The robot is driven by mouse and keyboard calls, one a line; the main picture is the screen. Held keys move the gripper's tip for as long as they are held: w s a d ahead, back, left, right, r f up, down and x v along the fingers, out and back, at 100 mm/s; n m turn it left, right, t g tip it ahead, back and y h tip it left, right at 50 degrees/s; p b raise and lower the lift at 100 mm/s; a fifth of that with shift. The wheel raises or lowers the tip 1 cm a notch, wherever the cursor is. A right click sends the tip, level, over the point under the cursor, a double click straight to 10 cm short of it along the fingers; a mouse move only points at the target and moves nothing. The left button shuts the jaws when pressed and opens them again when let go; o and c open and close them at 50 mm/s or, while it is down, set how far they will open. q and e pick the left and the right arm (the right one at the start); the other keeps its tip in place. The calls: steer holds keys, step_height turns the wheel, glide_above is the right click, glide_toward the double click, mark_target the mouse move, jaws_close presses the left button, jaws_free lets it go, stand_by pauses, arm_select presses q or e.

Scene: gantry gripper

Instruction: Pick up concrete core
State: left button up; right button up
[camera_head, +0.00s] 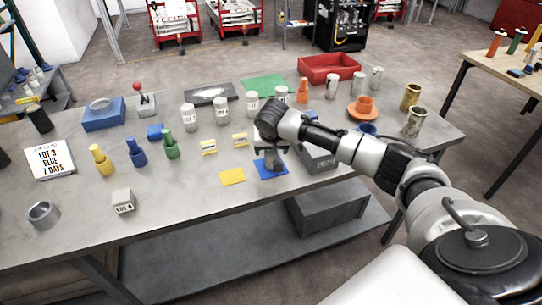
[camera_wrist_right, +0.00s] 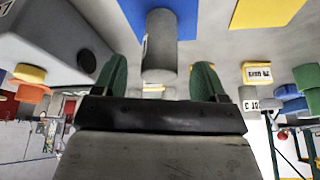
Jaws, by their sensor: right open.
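A grey concrete core (camera_wrist_right: 160,45), a plain cylinder with a pale label on its side, stands on a blue square mat (camera_wrist_right: 186,22) in the right wrist view. My right gripper (camera_wrist_right: 159,80) is open, its two green fingertips apart on either side of the core's near end. I cannot tell whether either finger touches it. In the head view my right gripper (camera_head: 271,150) is above the blue mat (camera_head: 262,170) and hides most of the core. My left gripper is not in view.
A grey box (camera_head: 320,160) stands close right of the gripper. Several labelled pale cylinders (camera_head: 221,109) stand behind.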

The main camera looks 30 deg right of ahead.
steer(key=x, duration=0.4)
steer(key=shift+w+d+f+p, duration=0.15)
steer(key=shift+f+p, duration=0.05)
steer(key=shift+p, duration=0.15)
steer(key=shift+c, duration=0.3)
steer(key=shift+r, duration=0.1)
steer(key=c, duration=1.2)
steer(key=shift+o, duration=0.2)
